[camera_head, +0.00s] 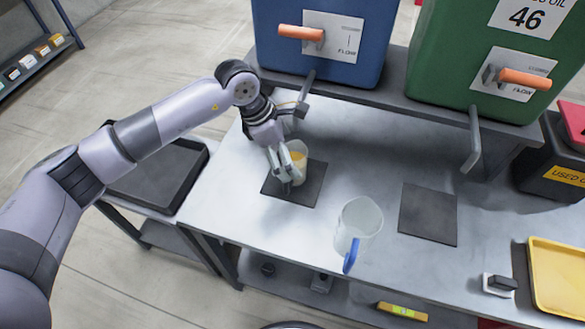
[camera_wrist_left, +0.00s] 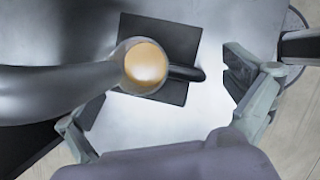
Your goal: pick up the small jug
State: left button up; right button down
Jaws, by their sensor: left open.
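A clear jug with amber liquid (camera_head: 300,163) stands upright on a dark square mat (camera_head: 308,192) below the blue tank; it looks smaller than the other jug. In the left wrist view the jug (camera_wrist_left: 145,66) shows from above, its dark handle (camera_wrist_left: 186,73) pointing right. My left gripper (camera_head: 283,172) is close beside this jug and partly covers it. In the wrist view the gripper (camera_wrist_left: 150,95) is open, with fingers apart on either side and nothing held. A larger, empty clear jug (camera_head: 358,222) with a blue handle stands to the right.
A blue tank (camera_head: 340,60) and green tank (camera_head: 450,75) with orange-handled taps stand at the back. A grey spout (camera_wrist_left: 60,90) reaches close over the jug in the wrist view. A bare dark mat (camera_head: 428,213) and yellow tray (camera_head: 565,270) lie at right.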

pick_arm(q)
jog(key=p+x, duration=0.1)
jog(key=x, duration=0.3)
jog(key=shift+w+f, duration=0.2)
jog(key=shift+a, duration=0.1)
jog(key=c, duration=1.9)
jog(key=shift+r, duration=0.1)
